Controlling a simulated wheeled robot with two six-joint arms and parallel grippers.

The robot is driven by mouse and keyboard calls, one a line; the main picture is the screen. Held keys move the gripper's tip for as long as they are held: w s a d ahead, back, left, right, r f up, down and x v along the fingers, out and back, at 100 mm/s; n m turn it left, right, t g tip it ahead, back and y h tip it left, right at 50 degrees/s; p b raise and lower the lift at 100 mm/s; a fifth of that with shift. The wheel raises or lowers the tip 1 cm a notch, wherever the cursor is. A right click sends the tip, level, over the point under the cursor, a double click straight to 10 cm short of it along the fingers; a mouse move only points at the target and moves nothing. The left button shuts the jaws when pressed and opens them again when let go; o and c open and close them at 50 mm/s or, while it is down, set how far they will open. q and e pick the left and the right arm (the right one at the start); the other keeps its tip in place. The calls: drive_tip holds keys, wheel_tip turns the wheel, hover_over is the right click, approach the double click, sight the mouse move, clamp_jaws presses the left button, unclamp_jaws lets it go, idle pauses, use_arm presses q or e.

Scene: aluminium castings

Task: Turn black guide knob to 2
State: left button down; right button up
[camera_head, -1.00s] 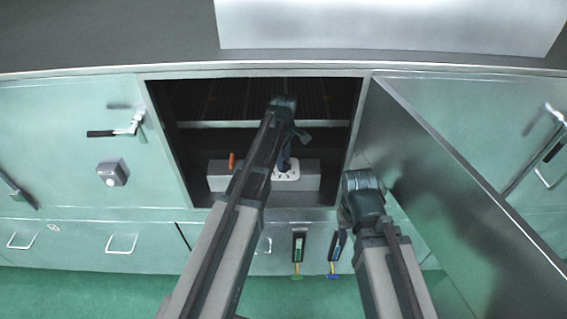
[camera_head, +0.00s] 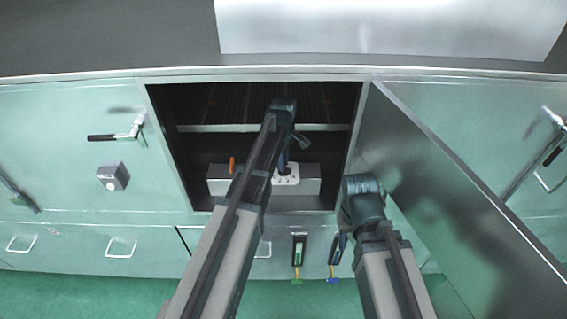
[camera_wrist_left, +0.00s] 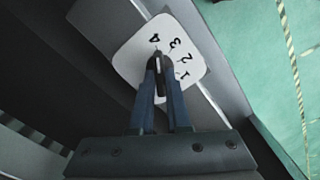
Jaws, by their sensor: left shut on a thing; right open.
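The black guide knob (camera_wrist_left: 159,66) is between my left gripper's fingertips (camera_wrist_left: 160,62) in the left wrist view, partly hidden by them. It sits on a white dial plate (camera_wrist_left: 132,62) marked 4, 3, 2, 1. The knob's pointer is too covered to read. In the head view, my left gripper (camera_head: 284,160) reaches into the open compartment and is shut on the knob, above the white plate (camera_head: 287,181). My right gripper (camera_head: 346,216) is open and empty, in front of the compartment's lower right corner; its fingertips are hard to make out.
A grey box (camera_head: 219,180) in the compartment carries the plate and an orange lever (camera_head: 232,165). An open metal door (camera_head: 440,170) stands right of my right arm. Two hanging handles (camera_head: 298,250) are below. A black-handled latch (camera_head: 118,134) is on the left panel.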

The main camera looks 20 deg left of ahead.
use_arm(q)
drive_tip(key=m, duration=0.7)
drive_tip(key=shift+m, duration=0.4)
drive_tip(key=m, duration=0.3)
drive_tip(key=shift+m, duration=2)
drive_tip(key=c, duration=0.9)
unclamp_jaws()
drive_tip(key=shift+r, duration=0.15)
